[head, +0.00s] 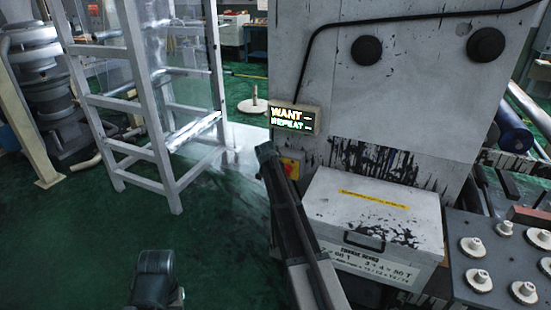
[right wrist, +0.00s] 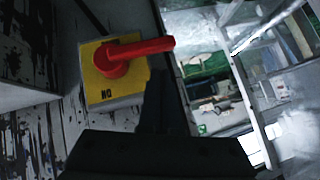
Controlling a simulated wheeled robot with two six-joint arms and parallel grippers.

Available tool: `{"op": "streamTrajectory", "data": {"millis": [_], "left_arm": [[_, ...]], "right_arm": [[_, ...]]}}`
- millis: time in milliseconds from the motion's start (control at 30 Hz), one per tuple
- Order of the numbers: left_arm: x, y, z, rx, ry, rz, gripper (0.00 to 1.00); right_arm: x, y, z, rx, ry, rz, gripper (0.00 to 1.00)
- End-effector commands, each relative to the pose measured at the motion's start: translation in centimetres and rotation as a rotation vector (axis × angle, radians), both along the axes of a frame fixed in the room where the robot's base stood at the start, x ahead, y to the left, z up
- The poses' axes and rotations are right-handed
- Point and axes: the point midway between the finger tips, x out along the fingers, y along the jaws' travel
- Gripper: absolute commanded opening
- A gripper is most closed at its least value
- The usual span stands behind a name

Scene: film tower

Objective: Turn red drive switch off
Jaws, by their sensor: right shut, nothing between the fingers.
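The red drive switch is a red rotary lever on a yellow plate, seen in the right wrist view (right wrist: 138,52). Its handle points right there; lettering like an inverted "ON" lies below the hub. In the head view the yellow plate (head: 292,163) shows low on the grey cabinet's left edge, partly hidden by my right arm. My right gripper (head: 266,152) is shut and empty in front of it. In the right wrist view its dark fingers (right wrist: 157,85) reach up to just below the handle; contact is unclear. My left gripper is not visible, only a dark part of mine at the bottom.
A white box (head: 372,215) stands right of my right arm, and a grey panel with several pale knobs (head: 465,275) is farther right. A white frame (head: 150,100) stands left; green floor between is clear.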

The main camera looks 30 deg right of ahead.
Motion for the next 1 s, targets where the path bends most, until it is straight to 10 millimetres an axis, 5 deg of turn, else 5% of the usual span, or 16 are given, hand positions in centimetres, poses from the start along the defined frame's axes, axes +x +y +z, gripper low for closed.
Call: {"op": "streamTrajectory", "data": {"millis": [367,1000], "left_arm": [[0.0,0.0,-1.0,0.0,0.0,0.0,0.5],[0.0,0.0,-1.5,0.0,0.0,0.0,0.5]], "right_arm": [[1.2,0.9,-1.8,-0.167,0.196,0.001,0.0],[1.4,1.2,-2.4,-0.16,0.192,0.001,0.0]]}}
